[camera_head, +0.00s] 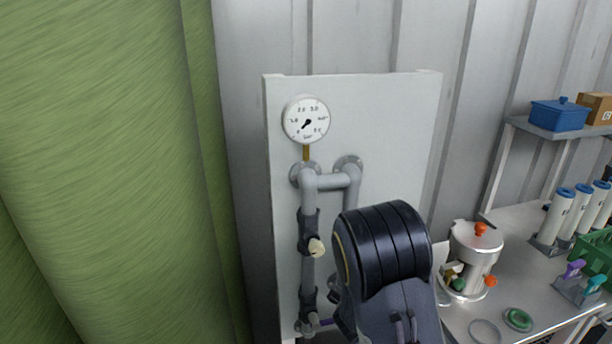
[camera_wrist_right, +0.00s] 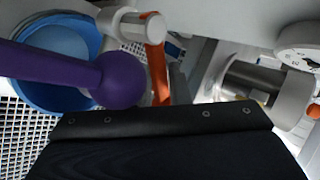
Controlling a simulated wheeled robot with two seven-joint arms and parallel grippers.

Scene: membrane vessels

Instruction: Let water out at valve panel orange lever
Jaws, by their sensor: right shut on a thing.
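The valve panel (camera_head: 400,130) is a pale board with grey pipes (camera_head: 309,265) and a round gauge (camera_head: 306,121). In the right wrist view the orange lever (camera_wrist_right: 157,72) hangs from a pale valve stem, and its lower end runs behind the dark edge of my right gripper (camera_wrist_right: 160,122). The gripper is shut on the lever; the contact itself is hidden. A purple lever (camera_wrist_right: 50,74) with a ball end crosses close on the left. In the head view my right arm covers the orange lever and the gripper. My left gripper is in neither view.
A blue round vessel (camera_wrist_right: 24,88) sits behind the purple lever. A cream-handled valve (camera_head: 316,247) is on the left pipe. To the right, a bench (camera_head: 520,270) holds a steel pot (camera_head: 474,262). A green curtain (camera_head: 100,150) fills the left.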

